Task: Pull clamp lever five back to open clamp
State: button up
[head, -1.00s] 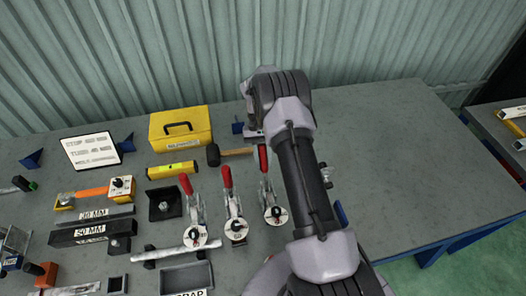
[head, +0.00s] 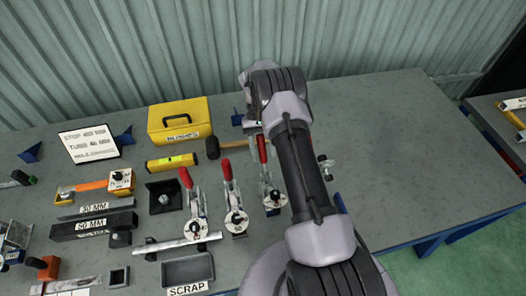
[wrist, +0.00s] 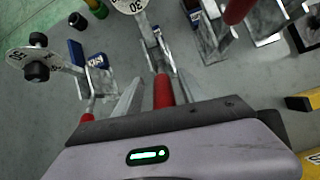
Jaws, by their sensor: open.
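Toggle clamps with red lever handles stand in a row on the bench. In the head view I see a left clamp (head: 195,227), a middle clamp (head: 235,218) and a right clamp (head: 272,197), each with a round white number disc. Any clamp farther right is hidden by my arm. In the wrist view a red lever (wrist: 163,90) stands between the spread fingers of my gripper (wrist: 158,95). My gripper is open around it; contact cannot be told. Another clamp with a white disc (wrist: 30,57) is at the left. I cannot read for certain which clamp is number five.
A second red handle (wrist: 237,10) shows at the wrist view's upper right. A yellow toolbox (head: 180,120), a hammer (head: 225,146), a yellow level (head: 172,163) and a scrap tray (head: 187,270) lie left of my arm. The bench's right side (head: 410,150) is mostly clear.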

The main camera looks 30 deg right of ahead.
aim_at(260, 135)
jog(key=v, duration=0.7)
jog(key=shift+w+r+p, duration=0.1)
jog(key=shift+r+p, duration=0.15)
jog(key=shift+p, duration=0.15)
